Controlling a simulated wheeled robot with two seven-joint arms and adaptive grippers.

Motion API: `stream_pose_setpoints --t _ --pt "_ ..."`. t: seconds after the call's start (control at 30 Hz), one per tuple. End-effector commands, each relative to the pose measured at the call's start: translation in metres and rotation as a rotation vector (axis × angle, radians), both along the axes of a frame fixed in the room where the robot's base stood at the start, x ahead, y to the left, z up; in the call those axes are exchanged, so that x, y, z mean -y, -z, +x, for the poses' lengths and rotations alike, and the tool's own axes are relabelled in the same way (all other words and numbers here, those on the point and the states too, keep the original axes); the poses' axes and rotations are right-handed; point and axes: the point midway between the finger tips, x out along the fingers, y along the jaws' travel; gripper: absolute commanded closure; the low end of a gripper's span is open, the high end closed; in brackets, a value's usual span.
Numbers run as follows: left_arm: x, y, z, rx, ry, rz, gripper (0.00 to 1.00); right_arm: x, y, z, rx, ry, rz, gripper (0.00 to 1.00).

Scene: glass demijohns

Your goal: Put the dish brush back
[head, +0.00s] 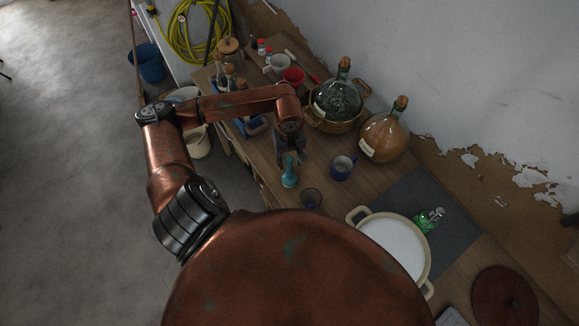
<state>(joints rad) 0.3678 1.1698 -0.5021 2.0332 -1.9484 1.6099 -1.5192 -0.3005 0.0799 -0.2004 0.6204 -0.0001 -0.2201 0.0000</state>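A teal object that looks like the dish brush (289,174) is upright at the front part of the wooden table, its wider end down. My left gripper (289,156) reaches down from above with dark fingers around the brush's upper part and looks shut on it. The fingers hide the top of the brush. I cannot tell whether its lower end touches the table. My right gripper is not in view.
A blue mug (341,168) and a dark glass (311,198) stand close by. Behind are a demijohn in a basket (338,98) and an amber demijohn (384,136). A white basin (393,250), a green bottle (428,219) and a red cup (294,76) are farther off.

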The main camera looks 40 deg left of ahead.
Motion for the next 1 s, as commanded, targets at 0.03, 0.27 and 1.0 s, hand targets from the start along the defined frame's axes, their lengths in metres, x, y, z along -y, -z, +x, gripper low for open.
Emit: stream_pose_setpoints --t 0.03,0.27,1.0 --pt "-0.001 -0.01 0.001 0.005 0.003 0.004 0.66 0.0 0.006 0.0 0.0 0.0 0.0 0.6" --pt "-0.001 -0.053 0.0 0.003 0.001 0.003 0.66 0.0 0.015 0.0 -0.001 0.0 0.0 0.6" --pt "0.049 -0.068 -0.006 0.0 -0.029 -0.17 0.66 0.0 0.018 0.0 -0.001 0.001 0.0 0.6"
